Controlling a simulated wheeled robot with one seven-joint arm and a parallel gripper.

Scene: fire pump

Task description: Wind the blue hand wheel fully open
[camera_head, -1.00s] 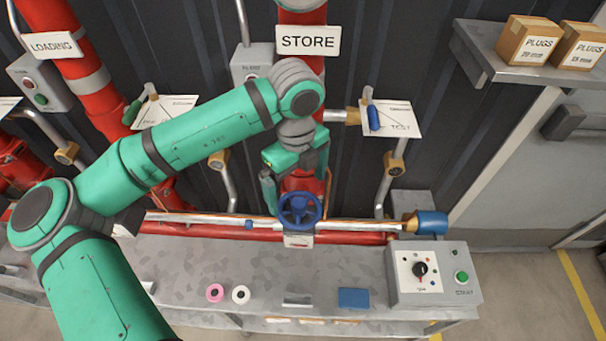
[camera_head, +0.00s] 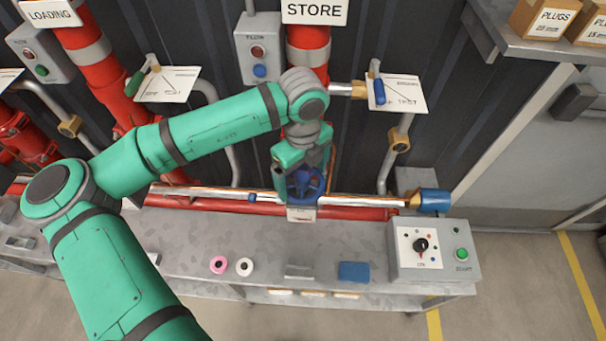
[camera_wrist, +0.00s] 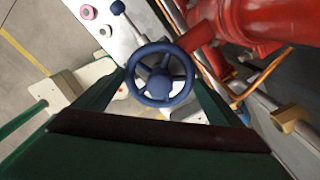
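The blue hand wheel (camera_head: 306,184) sits on the red pipework under the STORE sign, partly hidden by my gripper in the head view. In the wrist view the whole wheel (camera_wrist: 160,74) shows, with its spokes and hub. My gripper (camera_head: 303,192) is at the wheel, its fingers spread on either side of the rim. In the wrist view my gripper (camera_wrist: 162,92) has one finger left and one right of the wheel. The fingers are open; I cannot tell whether they touch the rim.
A grey bench (camera_head: 330,240) runs below, with a pink ring (camera_head: 218,265), a white ring (camera_head: 245,267), a blue block (camera_head: 354,272) and a control box (camera_head: 433,250). A blue-handled lever (camera_head: 380,93) is on the right. A horizontal red pipe (camera_head: 360,213) passes beside the wheel.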

